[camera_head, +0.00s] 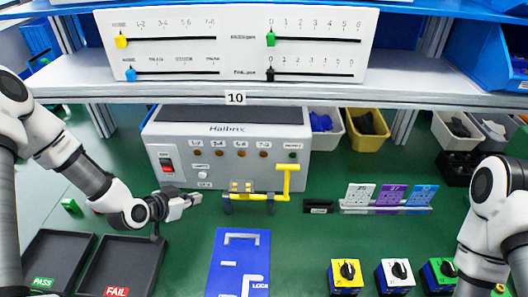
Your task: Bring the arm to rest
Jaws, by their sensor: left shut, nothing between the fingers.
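My left arm comes in from the left, and its left gripper (192,201) is low over the green bench, in front of the grey Halbrix box (225,170). The gripper is shut and holds nothing. Its tips point right, toward the yellow toggle clamp (287,183), and are apart from it. My right arm shows at the right edge, but its gripper is out of the frame. Three rotary switches stand at the front right: a yellow one (345,274), a white one (395,274) and a green one (440,274), each with a black knob.
A black PASS tray (62,238) and FAIL tray (125,250) lie at the left front. A blue board (238,262) lies in the front middle. A card rack (388,208) stands right of the clamp. A shelf (420,85) with a slider panel (225,47) crosses above.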

